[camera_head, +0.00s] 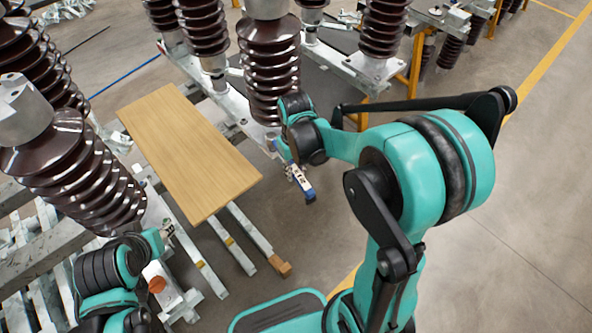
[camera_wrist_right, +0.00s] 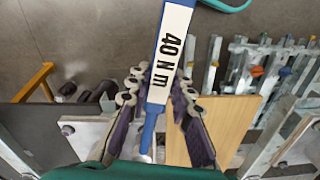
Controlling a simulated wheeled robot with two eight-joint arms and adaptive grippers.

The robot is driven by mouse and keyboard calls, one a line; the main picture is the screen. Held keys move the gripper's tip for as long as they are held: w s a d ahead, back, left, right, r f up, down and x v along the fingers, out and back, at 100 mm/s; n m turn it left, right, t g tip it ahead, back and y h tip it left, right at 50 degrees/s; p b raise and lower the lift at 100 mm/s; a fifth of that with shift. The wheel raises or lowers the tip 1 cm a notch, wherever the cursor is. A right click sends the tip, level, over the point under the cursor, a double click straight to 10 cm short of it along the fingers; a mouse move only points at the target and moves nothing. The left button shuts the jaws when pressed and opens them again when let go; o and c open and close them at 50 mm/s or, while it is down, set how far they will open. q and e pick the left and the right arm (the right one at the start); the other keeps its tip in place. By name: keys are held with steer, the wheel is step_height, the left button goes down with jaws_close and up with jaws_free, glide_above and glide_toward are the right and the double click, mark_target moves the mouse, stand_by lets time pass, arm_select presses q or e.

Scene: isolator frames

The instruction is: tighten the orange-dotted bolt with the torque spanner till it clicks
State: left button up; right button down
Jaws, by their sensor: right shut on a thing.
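The torque spanner (camera_wrist_right: 172,50) is blue with a white label reading "40 N m". My right gripper (camera_wrist_right: 158,88) is shut around its handle in the right wrist view. In the head view the spanner (camera_head: 307,190) hangs from my right gripper over the floor, right of the wooden board and apart from any bolt. An orange spot (camera_wrist_right: 257,71) shows on the metal frame in the wrist view; I cannot tell whether it is the dotted bolt.
A wooden board (camera_head: 185,150) lies across the metal rails (camera_head: 245,225). Large brown ribbed insulators (camera_head: 268,65) stand behind and at the left. A yellow leg (camera_wrist_right: 35,82) shows left in the wrist view. Open floor (camera_head: 500,240) lies at the right.

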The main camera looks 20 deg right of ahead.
steer(key=shift+r+p, duration=1.85)
steer(key=shift+r, duration=0.85)
steer(key=shift+f, duration=0.1)
